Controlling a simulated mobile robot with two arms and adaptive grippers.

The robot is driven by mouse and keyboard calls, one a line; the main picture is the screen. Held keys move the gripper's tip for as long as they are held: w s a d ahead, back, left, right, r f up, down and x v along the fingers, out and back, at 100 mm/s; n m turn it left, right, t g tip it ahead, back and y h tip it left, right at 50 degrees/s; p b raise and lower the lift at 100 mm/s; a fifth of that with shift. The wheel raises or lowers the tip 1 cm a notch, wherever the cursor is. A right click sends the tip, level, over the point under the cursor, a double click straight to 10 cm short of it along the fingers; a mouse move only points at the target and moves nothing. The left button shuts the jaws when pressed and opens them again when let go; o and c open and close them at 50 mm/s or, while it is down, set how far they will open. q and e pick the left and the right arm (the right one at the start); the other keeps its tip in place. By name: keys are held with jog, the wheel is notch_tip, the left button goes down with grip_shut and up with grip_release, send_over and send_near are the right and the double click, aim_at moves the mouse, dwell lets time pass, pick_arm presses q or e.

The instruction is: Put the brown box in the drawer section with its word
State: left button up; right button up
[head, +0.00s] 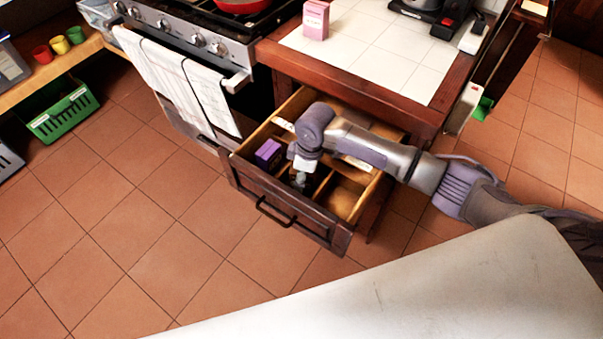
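The wooden drawer (240,171) under the tiled counter is pulled open and split into sections by dividers. A purple box (268,153) stands in its left section. White labels show on the dividers, such as the back-left label (283,124) and the right label (357,163), but their words are too small to read. My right gripper (300,181) points down into the front middle of the drawer. Its fingers are small and dark, and I cannot tell whether they hold anything. I cannot make out a brown box. My arm hides part of the drawer. My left gripper is not in view.
A pink box (315,19) stands on the white-tiled counter (385,50). The stove (190,35) with hanging towels (180,75) is left of the drawer. A green basket (63,113) and several coloured cups are at far left. The tiled floor before the drawer is clear.

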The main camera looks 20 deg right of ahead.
jog(key=r, duration=0.4)
jog(key=d+r, duration=0.1)
jog(key=r, duration=0.7)
jog(key=shift+s+d+r+p, duration=0.1)
jog(key=shift+s+d+p, duration=0.15)
jog(key=shift+s+p, duration=0.15)
jog(key=shift+s, duration=0.1)
